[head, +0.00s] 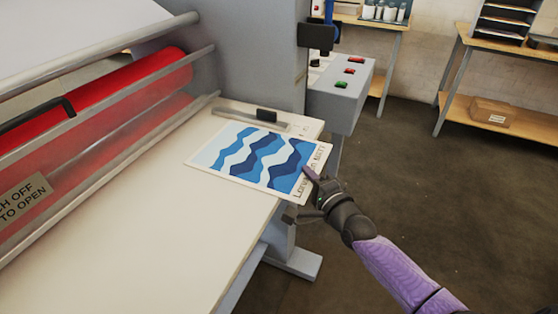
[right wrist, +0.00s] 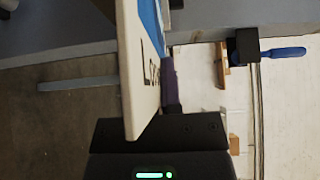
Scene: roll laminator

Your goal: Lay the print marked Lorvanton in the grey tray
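The print marked Lorvanton (head: 262,158), a pale sheet with blue and white waves, lies at the right end of the laminator's cream table (head: 150,235). Its lettered edge sticks out past the table's edge. My right gripper (head: 311,183) is at that lettered edge. In the right wrist view the print (right wrist: 140,75) shows steeply edge-on. One purple finger of the gripper (right wrist: 168,85) lies close along its face, near the middle of the gripper body; the other finger is hidden behind the print. The gripper looks shut on the edge. No grey tray can be made out. My left gripper is out of view.
The laminator's red roller (head: 130,95) and metal bars run along the left. A grey control box (head: 342,95) with buttons stands just behind the print. A wooden shelf (head: 500,95) with a cardboard box (head: 491,112) is at the right. The floor between is clear.

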